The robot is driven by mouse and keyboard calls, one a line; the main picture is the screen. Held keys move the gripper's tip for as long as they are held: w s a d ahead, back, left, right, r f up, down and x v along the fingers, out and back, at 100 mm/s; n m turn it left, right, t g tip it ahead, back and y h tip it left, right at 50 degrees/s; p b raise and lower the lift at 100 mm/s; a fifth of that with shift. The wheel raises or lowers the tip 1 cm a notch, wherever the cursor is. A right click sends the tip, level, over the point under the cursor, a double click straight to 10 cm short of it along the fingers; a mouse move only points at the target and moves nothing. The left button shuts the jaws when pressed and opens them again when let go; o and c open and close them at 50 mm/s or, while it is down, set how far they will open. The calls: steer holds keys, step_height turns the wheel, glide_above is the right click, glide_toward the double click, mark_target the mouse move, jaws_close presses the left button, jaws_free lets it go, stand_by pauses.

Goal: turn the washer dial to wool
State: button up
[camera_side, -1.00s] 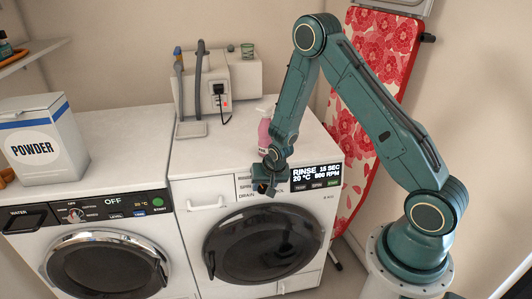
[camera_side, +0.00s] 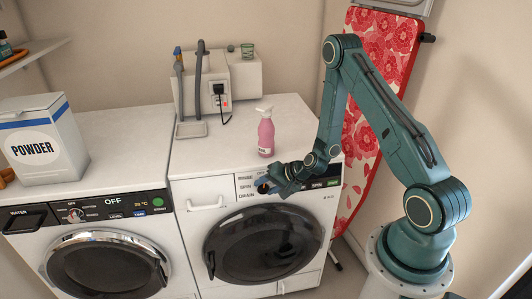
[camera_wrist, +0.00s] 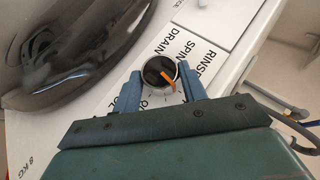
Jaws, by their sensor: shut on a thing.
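The right washer (camera_side: 184,200) has its dial at the left part of its control panel. In the wrist view the dial (camera_wrist: 153,66) is a round black knob with a silver rim and an orange pointer line. My gripper (camera_wrist: 160,84) has its two blue fingers on either side of the dial, shut on it; it also shows in the side view (camera_side: 266,186), reaching in from the right. Printed labels RINSE, SPIN and DRAIN show beside the dial. Other labels near the fingers are partly covered, and I cannot read wool. My arm hides most of the display.
A pink spray bottle (camera_side: 266,136) stands on the right washer. A grey-white unit with hoses (camera_side: 222,80) stands at the back. A left washer (camera_side: 115,205) and a powder box (camera_side: 44,140) are on the left. An ironing board (camera_side: 385,45) leans behind my arm.

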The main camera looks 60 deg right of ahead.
steer(key=shift+s+d+f+m+t+y, duration=0.1)
steer(key=shift+f+m+t+y, duration=0.15)
steer(key=shift+m+t, duration=0.4)
steer(key=shift+s+f+m+t+y, duration=0.1)
steer(key=shift+m+t+y, duration=0.15)
steer(key=shift+m+t, duration=0.6)
steer(key=shift+t, duration=0.6)
steer(key=o, duration=1)
steer(key=shift+s, duration=0.1)
steer(key=shift+v, duration=3.65)
